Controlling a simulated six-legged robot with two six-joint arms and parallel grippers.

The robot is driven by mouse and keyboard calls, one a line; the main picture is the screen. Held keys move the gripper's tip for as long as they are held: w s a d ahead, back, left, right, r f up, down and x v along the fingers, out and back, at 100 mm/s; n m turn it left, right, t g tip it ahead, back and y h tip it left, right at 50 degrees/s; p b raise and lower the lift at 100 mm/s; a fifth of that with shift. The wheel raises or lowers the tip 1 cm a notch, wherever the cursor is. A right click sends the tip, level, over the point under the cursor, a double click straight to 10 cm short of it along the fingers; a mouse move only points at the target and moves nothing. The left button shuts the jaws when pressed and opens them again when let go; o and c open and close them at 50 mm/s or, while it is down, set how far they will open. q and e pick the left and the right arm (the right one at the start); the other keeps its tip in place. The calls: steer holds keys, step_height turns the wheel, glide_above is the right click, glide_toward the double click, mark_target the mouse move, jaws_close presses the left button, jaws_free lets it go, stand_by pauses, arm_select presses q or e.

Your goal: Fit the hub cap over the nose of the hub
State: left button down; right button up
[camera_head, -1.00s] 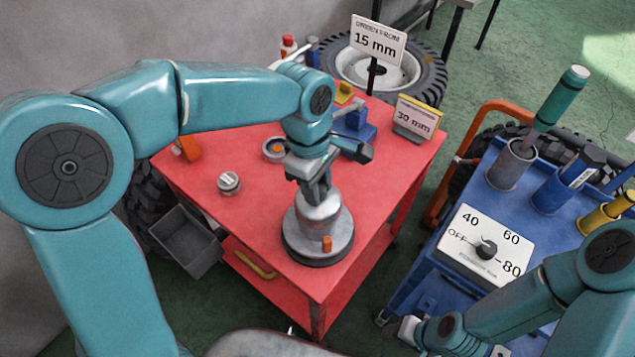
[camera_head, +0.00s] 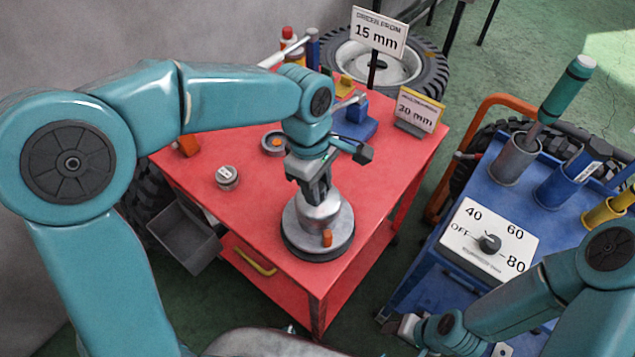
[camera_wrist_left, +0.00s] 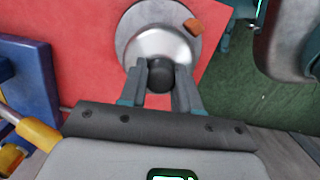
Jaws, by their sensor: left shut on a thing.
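The hub cap (camera_head: 318,213) is a silver dome with a dark knob. It is over the middle of the hub (camera_head: 336,243), a round grey flange with an orange block on its rim, on the red cart top. My left gripper (camera_head: 316,194) is above it, pointing down, shut on the knob. In the left wrist view the fingers (camera_wrist_left: 160,80) flank the knob and the dome (camera_wrist_left: 162,42) covers the nose of the hub. I cannot tell whether the cap is fully down. My right gripper (camera_head: 408,327) is at the bottom, its jaws unclear.
On the red cart (camera_head: 215,205) stand a small round jar (camera_head: 228,177), a dark ring with an orange centre (camera_head: 275,144), a blue block (camera_head: 355,122) and a 20 mm sign (camera_head: 416,111). A blue cart (camera_head: 440,262) with a dial panel stands to the right.

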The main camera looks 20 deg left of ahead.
arm_select(q)
steer(key=shift+f, duration=0.4)
steer(key=c, duration=0.7)
jaws_free()
steer(key=r, duration=0.5)
steer(key=a+r+p, duration=0.1)
steer(key=r, duration=0.5)
steer(key=a+r, duration=0.1)
steer(key=r, duration=0.4)
steer(key=shift+w+r, duration=0.15)
steer(key=shift+w, duration=0.1)
steer(key=shift+s, duration=0.15)
